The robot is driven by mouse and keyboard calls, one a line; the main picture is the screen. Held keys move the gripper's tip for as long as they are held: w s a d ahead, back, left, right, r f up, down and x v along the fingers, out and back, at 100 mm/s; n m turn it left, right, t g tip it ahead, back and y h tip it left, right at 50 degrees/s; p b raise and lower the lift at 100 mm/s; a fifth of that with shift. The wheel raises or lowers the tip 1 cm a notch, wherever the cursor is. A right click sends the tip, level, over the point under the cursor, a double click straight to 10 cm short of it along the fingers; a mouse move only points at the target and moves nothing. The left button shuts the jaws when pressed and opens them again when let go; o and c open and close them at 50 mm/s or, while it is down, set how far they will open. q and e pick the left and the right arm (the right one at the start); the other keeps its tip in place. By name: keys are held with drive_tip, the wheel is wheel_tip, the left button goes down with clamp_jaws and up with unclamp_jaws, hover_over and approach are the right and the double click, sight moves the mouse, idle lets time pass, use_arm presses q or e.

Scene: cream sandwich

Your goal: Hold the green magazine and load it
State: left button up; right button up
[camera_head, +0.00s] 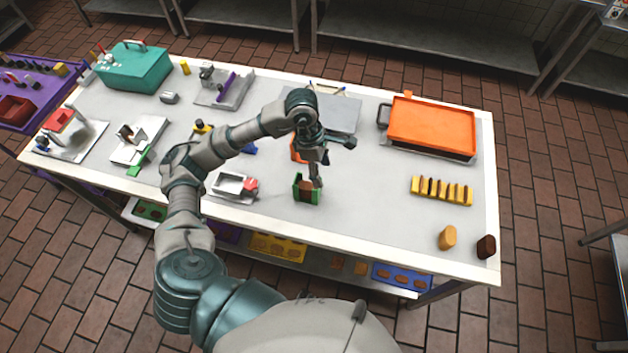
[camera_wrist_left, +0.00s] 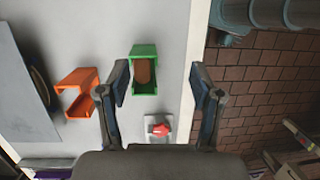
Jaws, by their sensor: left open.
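The green magazine (camera_head: 297,193) stands near the front edge of the white table, with a brown piece inside it. My left gripper (camera_head: 318,174) hangs just above it, fingers pointing down. In the left wrist view the green magazine (camera_wrist_left: 145,49) lies between the two spread fingers of my left gripper (camera_wrist_left: 160,72), nearer the left finger. The fingers look apart from it and hold nothing. My right gripper is in neither view.
An orange magazine (camera_wrist_left: 78,93) lies beside the green one, partly behind my arm in the head view. A grey device with a red part (camera_head: 250,184) stands to the left. An orange-topped tray (camera_head: 432,122) and a yellow rack (camera_head: 441,198) stand right. The table (camera_head: 380,215) is clear right of the magazine.

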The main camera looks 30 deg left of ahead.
use_arm(q)
drive_tip(key=w+a+r+y, duration=0.1)
drive_tip(key=a+y, duration=0.1)
drive_tip(key=a, duration=0.4)
approach(307, 185)
drive_tip(key=shift+y, duration=0.4)
drive_tip(key=f, duration=0.5)
drive_tip(key=shift+s+d+f+p, duration=0.1)
drive_tip(key=shift+s+d+p, duration=0.15)
drive_tip(key=shift+d+p, duration=0.1)
drive_tip(key=shift+a+f, duration=0.2)
drive_tip(key=shift+f, duration=0.05)
wheel_tip(307, 185, down, 5)
drive_tip(key=shift+w+d+r+p, duration=0.1)
drive_tip(key=shift+d+r+p, duration=0.1)
drive_tip(key=shift+p, duration=0.3)
drive_tip(key=shift+d+f, duration=0.1)
drive_tip(key=shift+f, duration=0.15)
drive_tip(key=shift+d, duration=0.2)
drive_tip(key=shift+c, duration=0.7)
drive_tip(key=c, duration=0.8)
drive_tip(key=shift+a, duration=0.15)
drive_tip(key=c, duration=0.3)
drive_tip(key=shift+a, duration=0.1)
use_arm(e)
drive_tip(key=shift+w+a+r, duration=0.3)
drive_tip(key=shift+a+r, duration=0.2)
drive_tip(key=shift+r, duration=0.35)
